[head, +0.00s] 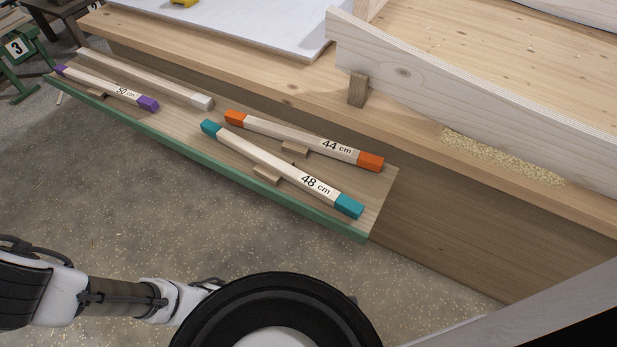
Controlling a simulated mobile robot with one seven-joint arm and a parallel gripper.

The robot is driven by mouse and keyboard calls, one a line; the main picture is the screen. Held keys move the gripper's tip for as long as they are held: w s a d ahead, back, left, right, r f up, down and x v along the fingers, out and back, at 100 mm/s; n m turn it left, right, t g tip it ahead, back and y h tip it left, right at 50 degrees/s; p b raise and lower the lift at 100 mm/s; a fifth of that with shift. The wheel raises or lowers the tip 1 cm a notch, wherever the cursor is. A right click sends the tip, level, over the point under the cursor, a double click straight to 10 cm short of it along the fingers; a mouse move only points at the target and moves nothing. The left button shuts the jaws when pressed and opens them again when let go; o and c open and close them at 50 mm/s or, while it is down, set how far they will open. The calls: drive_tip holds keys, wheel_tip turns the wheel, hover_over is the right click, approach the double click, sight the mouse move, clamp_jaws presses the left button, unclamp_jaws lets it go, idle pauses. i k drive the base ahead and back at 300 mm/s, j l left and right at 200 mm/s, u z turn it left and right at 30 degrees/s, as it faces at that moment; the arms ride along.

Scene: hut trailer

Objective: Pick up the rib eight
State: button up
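Several wooden ribs lie on a narrow shelf with a green front edge (215,161). One rib with teal ends (250,152) is marked "48 cm" and lies near the front edge. One with orange ends (280,132) is marked "44 cm" and lies behind it. One with purple ends (98,84) is marked "50 cm" at the far left. A plain rib with a whitish end (150,78) lies behind that one; I see no marking on it. No rib reads just "eight". My gripper is out of view; only part of my arm shows at the lower left.
A wooden bench (270,85) rises behind the shelf, with a white panel (240,22) on it. A long pale board (430,80) stands on edge at the right, by a wood block (358,90) and sawdust (500,158). Speckled floor (130,180) in front is clear.

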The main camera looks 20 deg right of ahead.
sight(580, 153)
drive_tip(key=i+z, duration=0.1)
drive_tip(key=z, duration=3.55)
drive_tip(key=k+j, duration=0.2)
drive_tip(key=j, duration=0.2)
drive_tip(key=k+j, duration=0.15)
drive_tip(key=j, duration=0.25)
drive_tip(key=k+j+z, duration=0.1)
drive_tip(key=j, duration=0.3)
drive_tip(key=k, duration=0.1)
